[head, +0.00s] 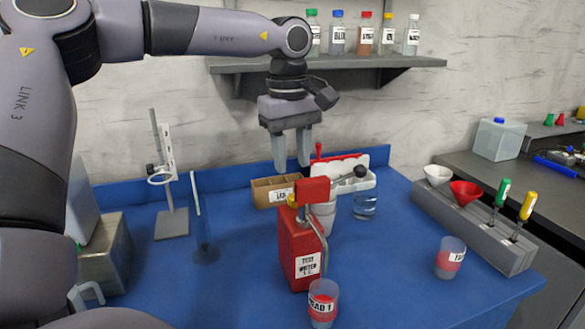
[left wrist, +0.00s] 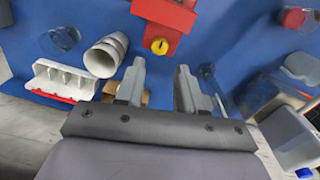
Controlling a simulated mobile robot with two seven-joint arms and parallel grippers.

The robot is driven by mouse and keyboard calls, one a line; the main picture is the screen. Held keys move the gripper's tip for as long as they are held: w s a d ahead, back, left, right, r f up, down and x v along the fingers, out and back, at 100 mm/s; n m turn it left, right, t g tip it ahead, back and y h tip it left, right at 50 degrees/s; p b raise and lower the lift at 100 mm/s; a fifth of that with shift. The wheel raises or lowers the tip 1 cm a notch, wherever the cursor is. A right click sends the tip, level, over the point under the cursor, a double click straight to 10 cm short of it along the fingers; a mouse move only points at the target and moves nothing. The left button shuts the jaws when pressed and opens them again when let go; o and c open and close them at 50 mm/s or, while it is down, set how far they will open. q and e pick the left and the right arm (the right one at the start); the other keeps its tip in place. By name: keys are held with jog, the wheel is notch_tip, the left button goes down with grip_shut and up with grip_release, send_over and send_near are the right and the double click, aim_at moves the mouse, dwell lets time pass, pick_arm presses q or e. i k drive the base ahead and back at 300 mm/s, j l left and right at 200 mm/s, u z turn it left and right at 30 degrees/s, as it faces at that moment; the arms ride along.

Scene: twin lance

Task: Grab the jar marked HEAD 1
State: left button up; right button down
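The jar marked HEAD 1 (head: 322,303) is a clear cup with red contents at the front of the blue table. Its white label is partly cut off, and it stands just in front of a red machine labelled TWIST WRITER (head: 299,250). My left gripper (head: 292,165) is open and empty, pointing down, well above and behind the jar. In the left wrist view, the two fingers (left wrist: 160,66) are apart with nothing between them. A clear cup with red contents (left wrist: 295,18) shows at the upper right there; I cannot tell which jar it is. My right gripper is not in view.
A second clear cup with red (head: 449,262) stands at the right, by a grey rack (head: 480,232) with funnels and screwdrivers. White cups (head: 322,212), a beaker (head: 365,203) and a cardboard box (head: 272,191) stand behind the machine. A stand (head: 172,222) is at the left.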

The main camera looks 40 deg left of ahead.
aim_at(324, 294)
jog(key=k, duration=2)
